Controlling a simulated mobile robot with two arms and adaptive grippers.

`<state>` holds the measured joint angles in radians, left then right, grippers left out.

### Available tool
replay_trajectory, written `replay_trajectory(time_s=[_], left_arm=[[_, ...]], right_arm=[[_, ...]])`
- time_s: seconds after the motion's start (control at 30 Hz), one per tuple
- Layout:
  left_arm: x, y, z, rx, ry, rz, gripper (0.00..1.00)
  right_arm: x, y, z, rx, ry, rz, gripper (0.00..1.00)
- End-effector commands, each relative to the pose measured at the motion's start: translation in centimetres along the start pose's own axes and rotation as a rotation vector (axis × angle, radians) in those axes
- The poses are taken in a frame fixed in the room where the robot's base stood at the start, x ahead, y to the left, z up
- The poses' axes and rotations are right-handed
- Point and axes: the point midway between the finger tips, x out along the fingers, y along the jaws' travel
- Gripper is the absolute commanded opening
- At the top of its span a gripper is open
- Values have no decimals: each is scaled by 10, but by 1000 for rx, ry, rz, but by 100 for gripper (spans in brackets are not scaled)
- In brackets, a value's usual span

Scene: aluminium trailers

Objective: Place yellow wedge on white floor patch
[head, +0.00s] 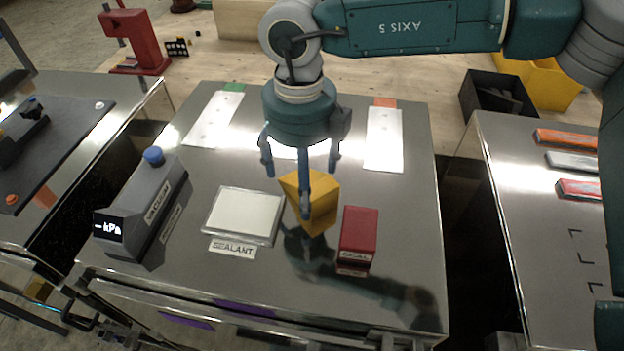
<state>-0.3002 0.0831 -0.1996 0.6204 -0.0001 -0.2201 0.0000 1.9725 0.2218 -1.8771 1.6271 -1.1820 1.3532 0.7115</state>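The yellow wedge (322,189) is on the middle metal cart top, between a white framed pad (243,216) labelled SEALANT and a red block (358,236). My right gripper (302,182) comes down from above with its fingers spread. One finger crosses in front of the wedge and hides part of it; the other two are behind, left and right. I cannot tell whether any finger touches the wedge. I cannot make out which white surface is the white floor patch. My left gripper is not in view.
A grey vacuum gauge (144,208) with a blue knob stands on the cart's left. White strips with a green end (214,119) and an orange end (384,139) lie at the back. Side carts (85,92) (520,205) flank it across dark gaps.

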Motion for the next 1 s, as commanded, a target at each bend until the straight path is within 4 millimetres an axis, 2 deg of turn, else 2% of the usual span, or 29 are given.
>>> replay_trajectory(time_s=[0.03,0.17,0.4,0.7,1.0], left_arm=[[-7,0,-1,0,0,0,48],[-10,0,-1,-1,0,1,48],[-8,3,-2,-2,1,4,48],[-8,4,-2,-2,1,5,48],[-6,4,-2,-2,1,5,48]], right_arm=[[5,0,0,0,3,0,89],[16,0,0,1,1,0,89],[18,0,0,1,-1,0,87],[17,0,1,1,-2,0,27],[15,0,1,2,-3,0,26]])
